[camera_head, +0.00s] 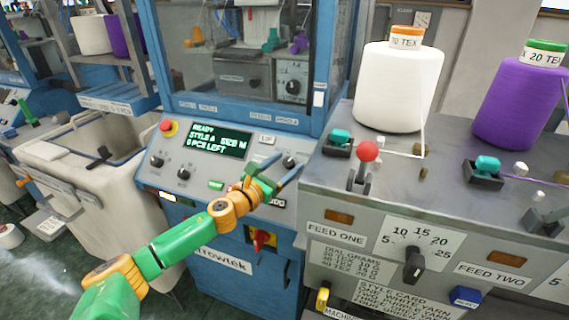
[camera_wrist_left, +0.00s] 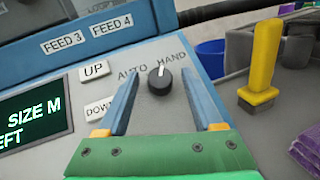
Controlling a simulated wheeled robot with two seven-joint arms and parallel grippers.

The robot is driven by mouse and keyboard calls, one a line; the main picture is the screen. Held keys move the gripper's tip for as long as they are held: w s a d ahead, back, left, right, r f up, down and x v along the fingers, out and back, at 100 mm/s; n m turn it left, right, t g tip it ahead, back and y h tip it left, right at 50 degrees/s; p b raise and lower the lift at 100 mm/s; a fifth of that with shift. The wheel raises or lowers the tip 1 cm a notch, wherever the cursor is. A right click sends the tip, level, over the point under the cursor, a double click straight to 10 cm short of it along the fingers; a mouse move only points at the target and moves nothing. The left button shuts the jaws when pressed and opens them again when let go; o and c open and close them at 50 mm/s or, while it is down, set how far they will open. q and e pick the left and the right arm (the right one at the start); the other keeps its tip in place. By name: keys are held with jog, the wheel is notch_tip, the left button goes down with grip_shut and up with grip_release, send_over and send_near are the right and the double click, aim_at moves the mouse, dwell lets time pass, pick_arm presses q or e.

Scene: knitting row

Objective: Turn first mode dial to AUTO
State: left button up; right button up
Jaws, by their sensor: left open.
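The mode dial (camera_wrist_left: 160,81) is a round black knob with a white pointer, on the blue machine's sloped panel. AUTO (camera_wrist_left: 133,73) is printed at its upper left and HAND (camera_wrist_left: 171,58) above it. The pointer points up towards HAND. In the head view the dial (camera_head: 289,162) is just beyond my left gripper (camera_head: 280,168). In the wrist view my left gripper (camera_wrist_left: 162,76) is open, with one blue finger on each side of the dial. I cannot tell whether either finger touches it. My right gripper is not in view.
The panel also has a green display (camera_head: 218,140), UP and DOWN buttons, a red stop button (camera_head: 168,127) and other black knobs (camera_head: 183,174). A grey feed unit (camera_head: 450,200) with a red-knobbed lever (camera_head: 366,152) and yarn cones stands to the right. A yellow lever (camera_wrist_left: 262,62) rises beside the panel.

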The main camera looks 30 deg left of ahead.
pick_arm(q)
grip_shut()
